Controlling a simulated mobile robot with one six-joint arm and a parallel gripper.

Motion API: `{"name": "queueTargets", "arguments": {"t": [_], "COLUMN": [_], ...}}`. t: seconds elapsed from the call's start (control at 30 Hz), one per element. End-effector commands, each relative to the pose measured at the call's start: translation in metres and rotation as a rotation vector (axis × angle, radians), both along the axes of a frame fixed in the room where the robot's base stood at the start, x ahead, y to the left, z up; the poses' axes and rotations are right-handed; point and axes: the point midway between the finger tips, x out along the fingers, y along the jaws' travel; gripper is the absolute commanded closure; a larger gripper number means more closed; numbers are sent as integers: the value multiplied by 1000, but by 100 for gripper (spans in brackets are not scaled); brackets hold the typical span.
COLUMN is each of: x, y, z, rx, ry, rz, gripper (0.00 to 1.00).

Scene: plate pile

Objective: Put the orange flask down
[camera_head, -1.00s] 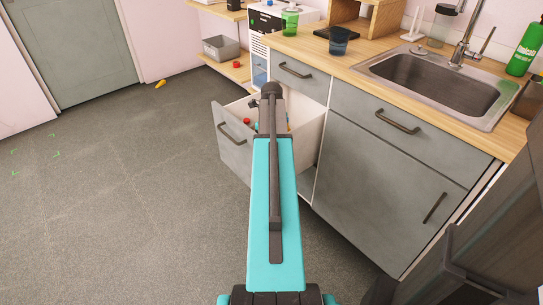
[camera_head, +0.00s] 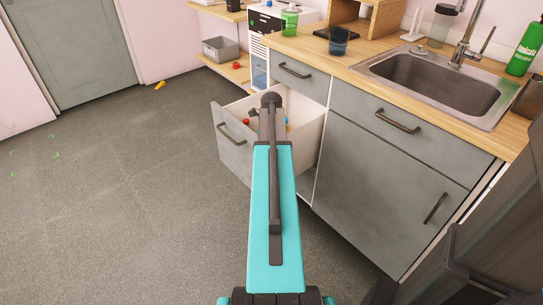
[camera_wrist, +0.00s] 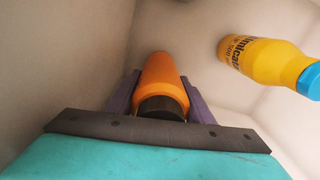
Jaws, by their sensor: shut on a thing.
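The orange flask (camera_wrist: 160,72), with a dark cap, is between the purple fingers of my gripper (camera_wrist: 159,80) in the wrist view. My gripper is shut on it, with the cap end toward my wrist. Pale drawer walls surround them. In the head view my arm reaches over the open drawer (camera_head: 306,140) and hides the gripper and flask. I cannot tell whether the flask touches the drawer bottom.
A yellow bottle with a blue cap (camera_wrist: 262,60) lies to the right of the flask in the wrist view. A small red thing (camera_head: 246,121) shows in the drawer. The wooden counter (camera_head: 300,50) with a blue cup (camera_head: 339,42) and sink (camera_head: 430,82) is beyond.

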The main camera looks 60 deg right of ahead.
Motion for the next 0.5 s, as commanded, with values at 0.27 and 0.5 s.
{"name": "queueTargets", "arguments": {"t": [0.27, 0.5], "x": [0, 0], "y": [0, 0], "z": [-2, -2], "rx": [0, 0], "ry": [0, 0], "rz": [0, 0], "gripper": [34, 34]}}
